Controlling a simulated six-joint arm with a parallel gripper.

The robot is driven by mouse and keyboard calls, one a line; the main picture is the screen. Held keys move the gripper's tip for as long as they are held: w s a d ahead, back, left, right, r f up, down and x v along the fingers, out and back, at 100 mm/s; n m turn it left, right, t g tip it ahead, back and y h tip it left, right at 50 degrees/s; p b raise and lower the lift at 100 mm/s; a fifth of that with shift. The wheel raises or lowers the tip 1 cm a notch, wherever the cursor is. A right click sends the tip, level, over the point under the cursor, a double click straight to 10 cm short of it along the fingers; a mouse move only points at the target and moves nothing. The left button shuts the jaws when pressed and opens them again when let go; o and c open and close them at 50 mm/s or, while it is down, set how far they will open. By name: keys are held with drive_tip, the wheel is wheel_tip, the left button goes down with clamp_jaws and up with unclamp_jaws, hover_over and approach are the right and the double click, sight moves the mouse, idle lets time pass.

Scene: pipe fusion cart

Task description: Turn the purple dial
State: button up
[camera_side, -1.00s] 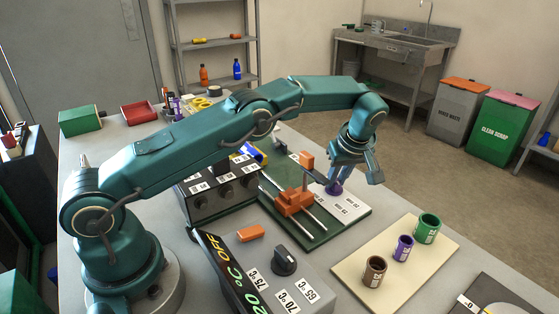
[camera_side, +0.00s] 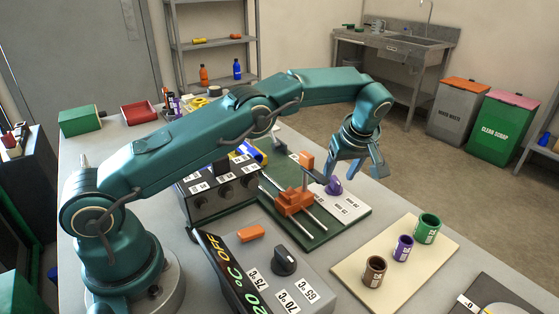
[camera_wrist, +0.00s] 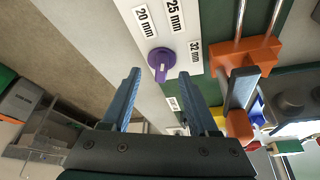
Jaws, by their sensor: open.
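The purple dial (camera_side: 334,187) sits on the pale label strip at the right of the green fusion plate. In the wrist view the dial (camera_wrist: 160,62) is round with a raised grip bar running roughly up and down the picture. Labels 20 mm, 25 mm and 32 mm surround it, and another label below is too small to read. My gripper (camera_side: 356,175) is open above the dial. In the wrist view its two blue fingers (camera_wrist: 160,76) stand apart to either side of the dial's line, with tips just short of it. Nothing is between them.
An orange clamp on rails (camera_side: 294,201) stands left of the dial. A black box with knobs (camera_side: 225,192) is further left. A cream board (camera_side: 335,272) with brown, purple and green cups lies in front. A heater control with a black knob (camera_side: 284,262) is nearer.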

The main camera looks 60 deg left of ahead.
drive_tip(key=shift+v, duration=1.7)
drive_tip(key=shift+c, duration=0.8)
drive_tip(key=shift+x, duration=2.7)
drive_tip(key=shift+s, duration=0.1)
clamp_jaws()
